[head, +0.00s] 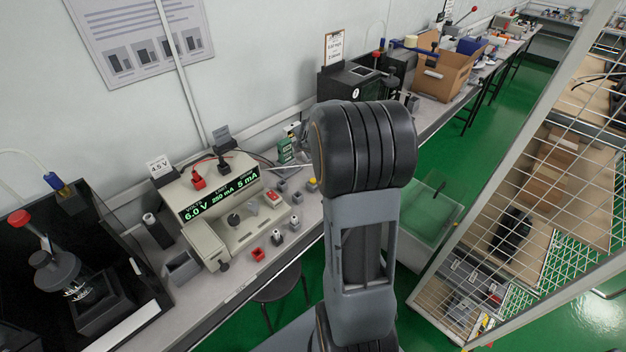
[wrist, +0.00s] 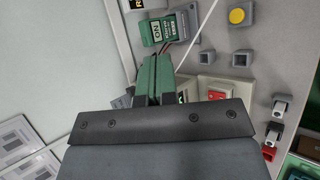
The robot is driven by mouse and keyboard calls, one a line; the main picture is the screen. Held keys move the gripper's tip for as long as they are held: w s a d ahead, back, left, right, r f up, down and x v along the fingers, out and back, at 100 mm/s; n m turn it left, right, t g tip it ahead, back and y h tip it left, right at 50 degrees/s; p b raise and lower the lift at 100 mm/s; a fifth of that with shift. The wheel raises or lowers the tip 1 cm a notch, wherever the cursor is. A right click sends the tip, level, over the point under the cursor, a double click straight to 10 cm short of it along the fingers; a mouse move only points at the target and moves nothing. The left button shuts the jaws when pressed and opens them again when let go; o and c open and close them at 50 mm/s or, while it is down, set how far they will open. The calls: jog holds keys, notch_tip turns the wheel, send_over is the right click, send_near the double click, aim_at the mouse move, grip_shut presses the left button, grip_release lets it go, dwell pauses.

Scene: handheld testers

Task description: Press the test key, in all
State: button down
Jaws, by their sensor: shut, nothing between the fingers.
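A green handheld tester (wrist: 157,30) lies on the grey bench near the top of the wrist view, with "ON" legible on it and dark leads beside it. It also shows in the head view (head: 286,150), left of my arm. A round yellow button (wrist: 238,16) sits on a grey block to its right; in the head view it is small (head: 312,185). No label marks either as the test key. My gripper (wrist: 161,57) is shut and empty, its green fingers just below the tester in the picture; contact cannot be told. My arm hides it in the head view.
A beige power supply (head: 222,190) reading 6.0 V stands left of my arm, with red and black plugs on top. Small grey sockets (wrist: 242,58) and red and grey connectors (head: 258,254) lie nearby. A white wall runs behind the bench.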

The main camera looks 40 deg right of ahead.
aim_at(313, 181)
jog(key=w+d+f+n+y, duration=0.1)
jog(key=d+f+n+y, duration=0.1)
jog(key=d+f+n, duration=0.2)
notch_tip(313, 181, down, 3)
jog(key=n, duration=0.2)
jog(key=shift+w+n, duration=0.35)
jog(key=shift+n, duration=0.05)
jog(key=shift+d+f, duration=0.1)
jog(key=shift+f, duration=0.15)
notch_tip(313, 181, down, 8)
jog(key=b, duration=0.8)
jog(key=shift+f+b, duration=0.25)
jog(key=shift+b, duration=0.1)
jog(key=shift+f, duration=0.2)
dwell(0.9)
jog(key=shift+f+b, duration=0.25)
jog(key=shift+b, duration=0.15)
jog(key=shift+f+b, duration=0.4)
jog(key=shift+f, duration=0.05)
dwell(0.6)
jog(key=shift+r, duration=0.15)
jog(key=shift+r+p, duration=0.75)
jog(key=shift+p, duration=0.2)
